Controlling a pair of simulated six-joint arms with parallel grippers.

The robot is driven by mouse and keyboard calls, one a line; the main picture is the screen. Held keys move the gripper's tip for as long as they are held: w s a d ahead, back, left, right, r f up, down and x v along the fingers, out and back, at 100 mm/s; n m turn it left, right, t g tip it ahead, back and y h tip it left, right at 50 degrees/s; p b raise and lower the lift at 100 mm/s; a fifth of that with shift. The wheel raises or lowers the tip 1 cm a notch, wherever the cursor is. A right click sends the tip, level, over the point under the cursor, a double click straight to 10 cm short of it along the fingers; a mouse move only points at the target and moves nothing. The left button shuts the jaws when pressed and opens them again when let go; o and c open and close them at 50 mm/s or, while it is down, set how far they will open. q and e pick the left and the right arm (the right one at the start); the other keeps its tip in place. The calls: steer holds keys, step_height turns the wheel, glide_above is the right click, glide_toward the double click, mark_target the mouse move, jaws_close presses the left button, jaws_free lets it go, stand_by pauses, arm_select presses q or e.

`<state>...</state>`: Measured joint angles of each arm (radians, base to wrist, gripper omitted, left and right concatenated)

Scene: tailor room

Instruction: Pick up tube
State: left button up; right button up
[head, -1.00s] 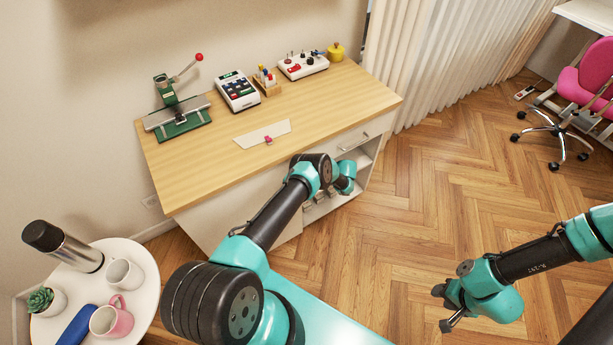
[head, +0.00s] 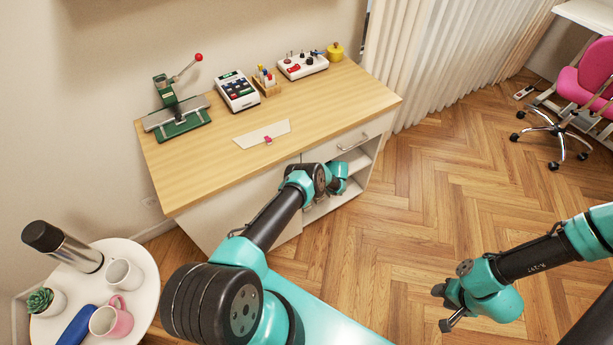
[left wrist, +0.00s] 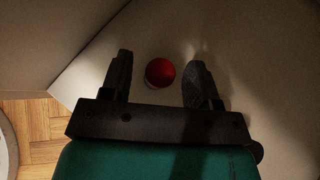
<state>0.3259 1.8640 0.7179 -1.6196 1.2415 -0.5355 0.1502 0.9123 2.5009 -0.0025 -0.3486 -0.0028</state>
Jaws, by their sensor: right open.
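A round red-topped thing with a pale lower rim (left wrist: 160,72), likely the tube seen from its end, stands on a pale surface in the left wrist view. My left gripper (left wrist: 160,84) has its two dark fingers spread on either side of it, with a gap on both sides. In the head view my left arm reaches to the desk's open shelf side, and the tube cannot be made out there. My right gripper (head: 441,308) is open and empty over the floor at the lower right.
The wooden desk (head: 205,188) carries a green press (head: 178,115), a calculator (head: 238,92), a small wooden holder and a white control box (head: 303,65). Its open shelves (head: 325,208) are beside my left arm. A white round table (head: 145,290) with mugs stands lower left.

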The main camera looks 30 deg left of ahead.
arm_select(q)
steer(key=c, duration=0.9)
steer(key=shift+r, duration=0.1)
